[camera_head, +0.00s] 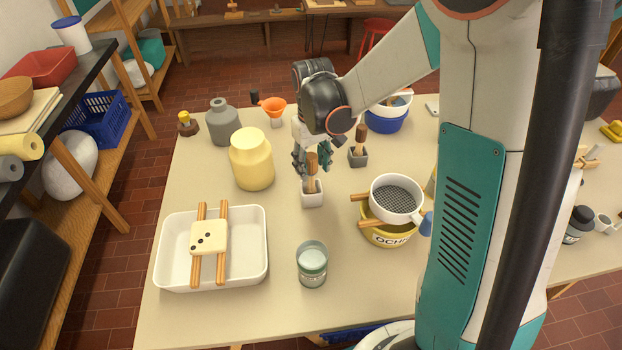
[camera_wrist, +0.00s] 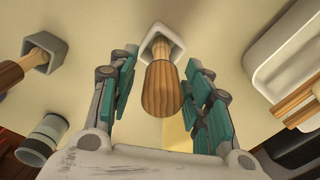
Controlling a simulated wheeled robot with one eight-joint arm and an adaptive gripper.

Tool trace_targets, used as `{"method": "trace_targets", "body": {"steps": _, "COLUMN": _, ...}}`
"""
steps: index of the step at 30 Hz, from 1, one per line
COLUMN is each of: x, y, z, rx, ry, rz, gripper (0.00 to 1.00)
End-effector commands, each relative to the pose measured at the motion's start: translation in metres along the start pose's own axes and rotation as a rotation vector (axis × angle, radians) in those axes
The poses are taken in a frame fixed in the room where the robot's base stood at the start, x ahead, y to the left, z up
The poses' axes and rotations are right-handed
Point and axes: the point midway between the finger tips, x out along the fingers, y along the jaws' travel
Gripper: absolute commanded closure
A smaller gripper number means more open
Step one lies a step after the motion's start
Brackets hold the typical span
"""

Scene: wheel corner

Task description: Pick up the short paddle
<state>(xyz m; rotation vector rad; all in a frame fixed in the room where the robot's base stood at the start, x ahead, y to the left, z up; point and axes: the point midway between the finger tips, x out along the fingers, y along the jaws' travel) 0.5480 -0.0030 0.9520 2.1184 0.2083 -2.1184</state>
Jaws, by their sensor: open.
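Two wooden-handled tools stand in small square holders, and I cannot tell from their hidden lower ends which is the short paddle. One wooden handle (camera_head: 311,170) rises from a white holder (camera_head: 313,195) near the table's middle. The other handle (camera_head: 361,135) stands in a grey holder (camera_head: 358,157) behind it to the right. My gripper (camera_head: 304,160) is just behind the first handle in the head view. In the wrist view my gripper (camera_wrist: 160,78) is open, with its fingers on either side of the handle (camera_wrist: 161,92) in the white holder (camera_wrist: 160,42). I see no contact.
A white tray (camera_head: 168,255) with sticks and a dotted block lies front left. A yellow jar (camera_head: 252,160) stands left of the gripper. A glass jar (camera_head: 312,265) and a yellow tub with a sieve (camera_head: 395,198) stand in front. A blue-white bucket (camera_head: 387,119) is behind.

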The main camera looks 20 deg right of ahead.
Motion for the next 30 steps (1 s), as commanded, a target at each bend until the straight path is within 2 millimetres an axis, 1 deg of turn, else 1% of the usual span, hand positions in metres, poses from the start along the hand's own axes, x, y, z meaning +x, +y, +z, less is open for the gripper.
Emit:
{"method": "trace_targets", "body": {"steps": 6, "x": 0.03, "y": -0.002, "z": 0.001, "rx": 0.0, "ry": 0.0, "rz": 0.0, "gripper": 0.55}}
{"method": "trace_targets", "body": {"steps": 10, "x": 0.047, "y": -0.002, "z": 0.0, "rx": 0.0, "ry": 0.0, "rz": 0.0, "gripper": 0.55}}
{"method": "trace_targets", "body": {"steps": 12, "x": 0.05, "y": -0.002, "z": 0.001, "rx": 0.0, "ry": 0.0, "rz": 0.0, "gripper": 0.55}}
{"method": "trace_targets", "body": {"steps": 18, "x": 0.049, "y": -0.002, "z": 0.001, "rx": 0.0, "ry": 0.0, "rz": 0.0, "gripper": 0.55}}
{"method": "trace_targets", "body": {"steps": 20, "x": 0.049, "y": -0.002, "z": 0.001, "rx": 0.0, "ry": 0.0, "rz": 0.0, "gripper": 0.69}}
{"method": "trace_targets", "body": {"steps": 21, "x": 0.049, "y": -0.002, "z": 0.001, "rx": 0.0, "ry": 0.0, "rz": 0.0, "gripper": 0.78}}
{"method": "trace_targets", "body": {"steps": 24, "x": 0.049, "y": -0.002, "z": 0.001, "rx": 0.0, "ry": 0.0, "rz": 0.0, "gripper": 0.99}}
{"method": "trace_targets", "body": {"steps": 30, "x": 0.048, "y": -0.002, "z": 0.001, "rx": 0.0, "ry": 0.0, "rz": 0.0, "gripper": 1.0}}
